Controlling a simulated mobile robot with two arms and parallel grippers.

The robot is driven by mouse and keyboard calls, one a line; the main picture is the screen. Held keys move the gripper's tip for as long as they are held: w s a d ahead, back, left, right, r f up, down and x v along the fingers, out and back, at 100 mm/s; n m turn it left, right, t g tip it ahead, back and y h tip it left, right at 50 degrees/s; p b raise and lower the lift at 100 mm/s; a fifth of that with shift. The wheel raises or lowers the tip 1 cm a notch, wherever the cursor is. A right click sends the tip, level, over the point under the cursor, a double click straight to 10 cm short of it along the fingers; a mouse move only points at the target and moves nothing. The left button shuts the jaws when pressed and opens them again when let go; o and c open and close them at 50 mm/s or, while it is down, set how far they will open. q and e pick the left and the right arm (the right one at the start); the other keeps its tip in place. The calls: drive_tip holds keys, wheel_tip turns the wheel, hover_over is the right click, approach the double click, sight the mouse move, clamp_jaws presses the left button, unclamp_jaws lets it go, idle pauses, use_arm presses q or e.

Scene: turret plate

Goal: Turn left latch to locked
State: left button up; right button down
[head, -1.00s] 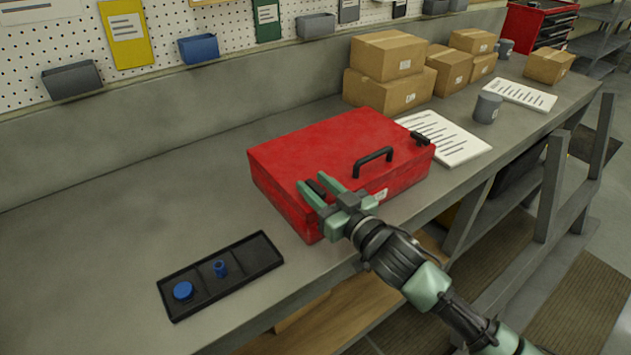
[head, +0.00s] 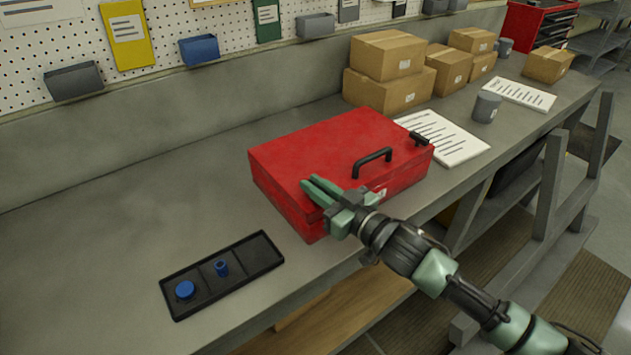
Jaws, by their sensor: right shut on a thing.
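The red case (head: 330,150) lies closed on the workbench, with a black handle (head: 372,158) at its front edge. The right latch (head: 419,138) is a small dark piece at the case's front right. My right gripper (head: 313,183) is at the front left corner of the lid, shut on the left latch. The fingers hide the left latch, so its angle cannot be told. My left gripper is not in view.
A black tray (head: 232,286) with two blue parts lies on the bench at the front left. Cardboard boxes (head: 392,90), paper sheets (head: 452,142) and a grey cup (head: 486,107) stand or lie right of the case. The bench left of the case is clear.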

drive_tip(key=shift+w+d+r+n+g+y+p, duration=0.1)
drive_tip(key=shift+r+n+g+y+p, duration=0.1)
drive_tip(key=shift+n+g+y, duration=0.25)
drive_tip(key=shift+w+d+r+n+g+y+p, duration=0.1)
drive_tip(key=shift+n+g+y+p, duration=0.1)
drive_tip(key=shift+n+g+y, duration=0.25)
drive_tip(key=shift+f+n+g+y, duration=0.1)
drive_tip(key=shift+n+g+y, duration=0.35)
drive_tip(key=shift+g, duration=0.25)
drive_tip(key=shift+a+f+n+g+y, duration=0.15)
drive_tip(key=shift+n+g+y, duration=0.5)
drive_tip(key=shift+n+g, duration=0.35)
drive_tip(key=shift+f+n+g+y+b, duration=0.15)
drive_tip(key=shift+n+g+y+b, duration=0.45)
drive_tip(key=shift+g+b, duration=0.45)
drive_tip(key=shift+n+g+b, duration=0.6)
drive_tip(key=shift+n+g, duration=0.15)
drive_tip(key=shift+g, duration=0.5)
drive_tip(key=shift+s+n+g+y+b, duration=0.15)
drive_tip(key=shift+n+g+y+b, duration=0.15)
drive_tip(key=shift+n+g+b, duration=1)
drive_tip(key=shift+m, duration=0.4)
drive_tip(key=shift+r, duration=0.2)
drive_tip(key=c, duration=1.4)
unclamp_jaws()
drive_tip(key=shift+a, duration=0.1)
